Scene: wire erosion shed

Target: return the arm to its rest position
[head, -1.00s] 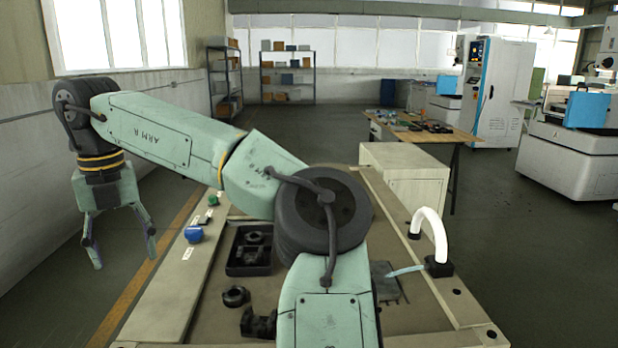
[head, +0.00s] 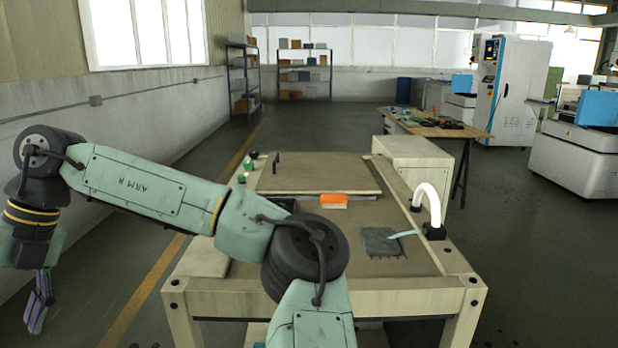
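My arm (head: 150,185), pale green with dark joints and marked "ARM R", stretches from the bottom middle to the left edge. Its elbow joint hides part of the workbench. My gripper (head: 36,305) hangs down at the far left, to the left of the workbench and clear of it. One finger with a purplish pad shows; the other finger is hidden or out of frame, so its opening cannot be judged. I see nothing held.
The workbench (head: 235,299) ahead carries a flat panel (head: 315,175), an orange-and-white block (head: 333,201), a grey plate (head: 381,241) and a white curved pipe (head: 431,196). The wall (head: 115,130) is left; floor lies open beyond.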

